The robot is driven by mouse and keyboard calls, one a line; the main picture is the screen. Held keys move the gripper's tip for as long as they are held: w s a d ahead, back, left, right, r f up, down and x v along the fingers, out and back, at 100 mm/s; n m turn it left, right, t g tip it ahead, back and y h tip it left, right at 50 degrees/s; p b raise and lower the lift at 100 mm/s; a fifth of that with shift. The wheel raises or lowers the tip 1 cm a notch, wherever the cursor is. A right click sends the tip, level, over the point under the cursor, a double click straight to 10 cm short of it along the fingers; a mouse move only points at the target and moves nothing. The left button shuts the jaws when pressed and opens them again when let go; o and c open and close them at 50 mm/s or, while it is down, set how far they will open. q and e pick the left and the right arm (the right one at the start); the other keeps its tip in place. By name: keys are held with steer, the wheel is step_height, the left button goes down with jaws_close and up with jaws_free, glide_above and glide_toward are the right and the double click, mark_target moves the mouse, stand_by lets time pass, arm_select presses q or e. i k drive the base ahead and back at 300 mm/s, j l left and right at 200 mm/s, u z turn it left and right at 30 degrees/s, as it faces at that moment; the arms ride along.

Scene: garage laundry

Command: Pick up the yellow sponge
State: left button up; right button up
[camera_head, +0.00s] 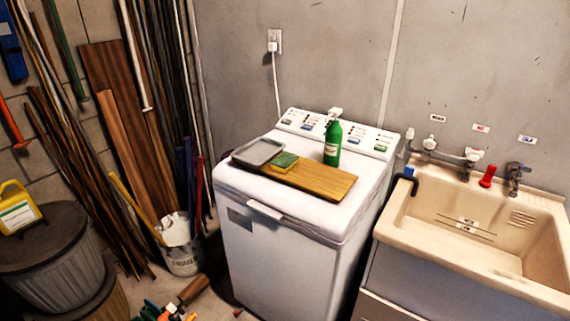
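The yellow sponge (285,160) has a green side and lies on top of the white washing machine (280,262). It rests at the left part of a wooden board (322,182), close to a grey tray (258,152). A green bottle (333,143) with a white pump stands behind the board, to the right of the sponge. The sponge is in plain sight with nothing over it. Neither of my grippers shows in the head view.
A beige sink (395,222) with taps stands right of the machine. A lidded bin (45,245) carries a yellow canister (17,208). Tools (168,312) lie on the floor in front.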

mark_target(283, 164)
steer(key=i+j, duration=0.25)
steer(key=i+j+z, duration=0.5)
steer(key=i+j, duration=0.15)
steer(key=j, duration=0.25)
